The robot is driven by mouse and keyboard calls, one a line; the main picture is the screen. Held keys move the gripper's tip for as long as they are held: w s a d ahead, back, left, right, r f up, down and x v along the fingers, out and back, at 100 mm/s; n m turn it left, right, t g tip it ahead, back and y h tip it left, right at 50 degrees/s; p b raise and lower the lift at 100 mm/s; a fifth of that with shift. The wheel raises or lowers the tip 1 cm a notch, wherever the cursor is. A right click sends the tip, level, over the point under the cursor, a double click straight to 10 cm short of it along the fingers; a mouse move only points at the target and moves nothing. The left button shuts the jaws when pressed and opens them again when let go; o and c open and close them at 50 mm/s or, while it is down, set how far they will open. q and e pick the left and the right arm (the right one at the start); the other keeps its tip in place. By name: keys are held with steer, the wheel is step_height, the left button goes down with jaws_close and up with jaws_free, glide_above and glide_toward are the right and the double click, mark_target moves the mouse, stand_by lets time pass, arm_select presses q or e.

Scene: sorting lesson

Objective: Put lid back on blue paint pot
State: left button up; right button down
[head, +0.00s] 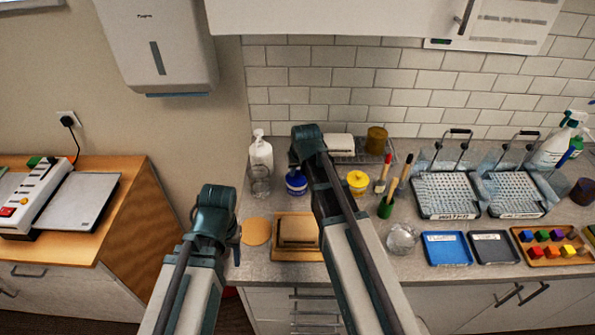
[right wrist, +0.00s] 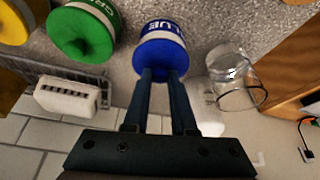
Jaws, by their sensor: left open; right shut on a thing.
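The blue paint pot (head: 296,188) stands upright on the counter with a white band around it; its BLUE label shows in the right wrist view (right wrist: 165,27). My right gripper (head: 294,164) points down over it. In the right wrist view my right gripper (right wrist: 163,74) is shut on the blue lid (right wrist: 160,58) at the pot's top. The lid looks level over the pot, but I cannot tell whether it is fully seated. My left gripper (head: 236,240) is open and empty, low at the counter's left front corner, its fingers mostly hidden.
A glass jar (head: 260,188) and white pump bottle (head: 261,152) stand left of the pot. The yellow pot (head: 357,184) is to the right; a green pot (right wrist: 84,32) stands between. A wooden board (head: 283,252) lies in front. Brushes and trays (head: 446,248) are further right.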

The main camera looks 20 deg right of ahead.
arm_select(q)
steer(key=shift+f, duration=0.1)
arm_select(e)
steer(key=shift+f, duration=0.1)
stand_by(0.6)
steer(key=shift+c, duration=0.9)
jaws_free()
steer(key=shift+r+p, duration=3.5)
steer(key=shift+r, duration=0.05)
arm_select(q)
step_height(320, 180, up, 7)
arm_select(e)
jaws_close()
arm_select(q)
steer(key=shift+f, duration=0.15)
arm_select(e)
steer(key=shift+f, duration=0.15)
